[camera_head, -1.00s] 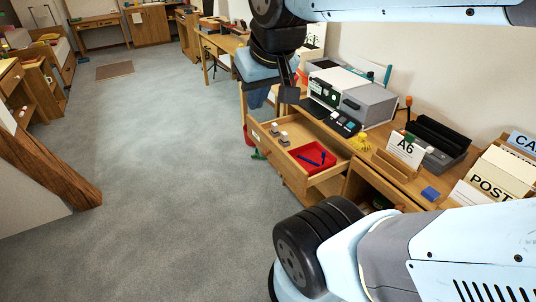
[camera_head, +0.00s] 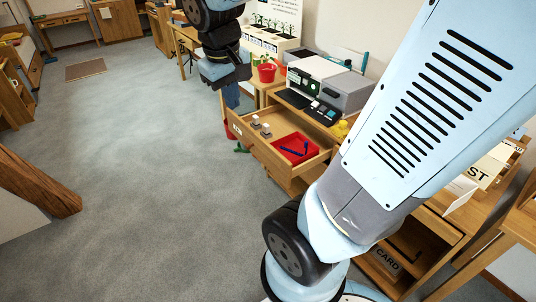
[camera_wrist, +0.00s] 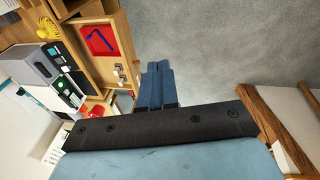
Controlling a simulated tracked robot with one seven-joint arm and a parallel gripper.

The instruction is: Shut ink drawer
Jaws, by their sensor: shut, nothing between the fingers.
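The wooden drawer (camera_head: 262,154) stands pulled out from the desk. It also shows in the wrist view (camera_wrist: 104,69). Inside it lie a red tray (camera_head: 303,141) with blue pens in it and two small pale-topped blocks (camera_head: 261,125). My gripper (camera_head: 231,97) has blue fingers, which are shut and empty. In the head view it is by the far left corner of the drawer front. In the wrist view the fingers (camera_wrist: 158,68) lie beside the drawer's front end, over the floor side. I cannot tell whether they touch the drawer.
A grey printer-like machine (camera_head: 328,83) and a black keypad (camera_head: 326,113) stand on the desk above the drawer. A potted plant in a red pot (camera_head: 266,72) is behind my gripper. My arm hides part of the desk. The grey carpet (camera_head: 150,150) in front is clear.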

